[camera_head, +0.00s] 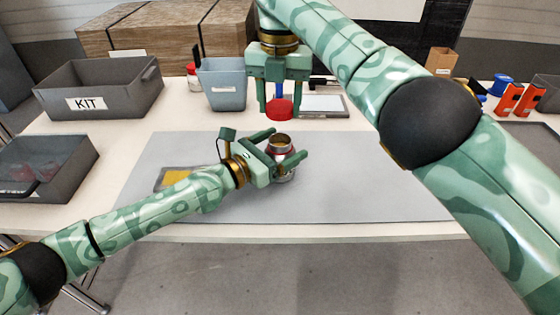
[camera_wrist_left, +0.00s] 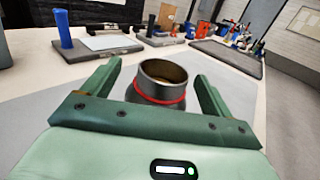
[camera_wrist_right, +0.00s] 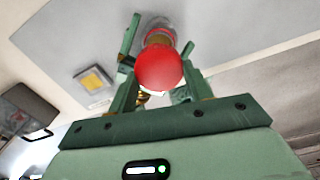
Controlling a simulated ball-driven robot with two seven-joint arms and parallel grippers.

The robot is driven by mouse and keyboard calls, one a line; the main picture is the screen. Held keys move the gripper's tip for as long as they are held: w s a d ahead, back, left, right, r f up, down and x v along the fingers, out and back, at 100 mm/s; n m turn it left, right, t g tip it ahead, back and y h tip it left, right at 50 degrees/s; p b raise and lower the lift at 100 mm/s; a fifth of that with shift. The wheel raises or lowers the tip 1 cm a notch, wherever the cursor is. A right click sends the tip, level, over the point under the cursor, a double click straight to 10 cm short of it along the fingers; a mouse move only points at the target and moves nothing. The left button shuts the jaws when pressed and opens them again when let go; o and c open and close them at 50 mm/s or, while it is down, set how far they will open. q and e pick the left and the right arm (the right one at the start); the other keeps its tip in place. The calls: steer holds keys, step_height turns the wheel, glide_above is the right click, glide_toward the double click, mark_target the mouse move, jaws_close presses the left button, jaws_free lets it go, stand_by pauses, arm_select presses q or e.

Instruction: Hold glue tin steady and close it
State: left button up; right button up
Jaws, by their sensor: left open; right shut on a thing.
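The glue tin (camera_head: 279,142), a small open-mouthed metal can with a red band, stands upright on the grey mat. My left gripper (camera_head: 291,143) is open, with one finger on each side of the tin. In the left wrist view the tin (camera_wrist_left: 160,95) sits between the spread fingers, its mouth uncovered. My right gripper (camera_head: 281,104) is shut on the red lid (camera_head: 279,109) and holds it above and behind the tin. In the right wrist view the rounded red lid (camera_wrist_right: 160,68) hides part of the tin.
The grey mat (camera_head: 390,180) has free room to the right. A yellow pad (camera_head: 174,178) lies left, partly behind my left arm. Behind stand a blue-grey bin (camera_head: 222,84), a KIT crate (camera_head: 100,86) and a red-lidded jar (camera_head: 193,76). Orange items (camera_head: 518,99) stand at the right.

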arm_select(q)
steer(key=c, duration=1.5)
arm_select(e)
steer(key=shift+f, duration=2.5)
steer(key=shift+f, duration=0.85)
steer(key=shift+f, duration=0.55)
arm_select(q)
jaws_close()
arm_select(e)
steer(key=o, duration=0.6)
steer(key=shift+c, duration=0.2)
steer(key=o, duration=0.4)
